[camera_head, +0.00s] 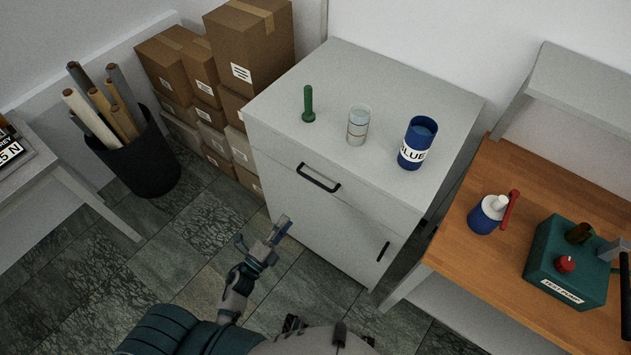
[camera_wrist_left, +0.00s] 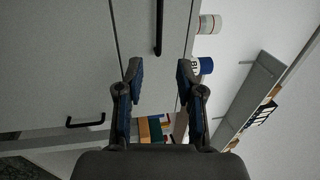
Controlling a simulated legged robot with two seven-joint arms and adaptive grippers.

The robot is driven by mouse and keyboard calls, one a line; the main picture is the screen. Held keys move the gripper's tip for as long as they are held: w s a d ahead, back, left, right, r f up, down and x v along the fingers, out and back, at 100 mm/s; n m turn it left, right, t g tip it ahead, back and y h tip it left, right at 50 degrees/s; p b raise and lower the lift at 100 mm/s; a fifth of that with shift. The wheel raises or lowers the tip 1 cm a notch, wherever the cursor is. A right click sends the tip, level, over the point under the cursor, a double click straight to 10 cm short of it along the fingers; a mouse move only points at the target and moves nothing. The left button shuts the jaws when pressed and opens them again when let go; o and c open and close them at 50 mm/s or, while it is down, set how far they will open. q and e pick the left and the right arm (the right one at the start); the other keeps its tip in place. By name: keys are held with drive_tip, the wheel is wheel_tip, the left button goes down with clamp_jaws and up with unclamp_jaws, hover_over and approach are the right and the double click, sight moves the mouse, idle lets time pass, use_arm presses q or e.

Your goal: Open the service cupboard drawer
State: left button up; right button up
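The service cupboard (camera_head: 330,230) is a light grey cabinet against the wall. Its drawer (camera_head: 275,155) is at the top, with its front flush and shut, and has a black bar handle (camera_head: 318,177). In the left wrist view the drawer handle (camera_wrist_left: 159,26) lies ahead of the fingertips, in line with the gap between them. My left gripper (camera_head: 264,234) is open and empty, in front of the cupboard and below the handle in the head view. Its two fingers (camera_wrist_left: 161,72) stand wide apart in the wrist view, not touching the handle. My right gripper is not in view.
The cupboard door below has its own black handle (camera_head: 384,251). Cardboard boxes (camera_head: 250,45) and a black bin (camera_head: 140,160) are left; a wooden bench (camera_head: 490,235) is right.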

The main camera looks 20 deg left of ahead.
sight(316, 181)
use_arm(q)
drive_tip(key=p+x, duration=0.1)
drive_tip(key=x, duration=1.5)
drive_tip(key=shift+w+d, duration=0.1)
drive_tip(key=shift+w, duration=0.35)
drive_tip(key=shift+f, duration=0.1)
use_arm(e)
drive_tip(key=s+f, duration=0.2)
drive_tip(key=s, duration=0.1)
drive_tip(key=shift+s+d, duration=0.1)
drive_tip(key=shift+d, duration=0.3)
use_arm(q)
clamp_jaws()
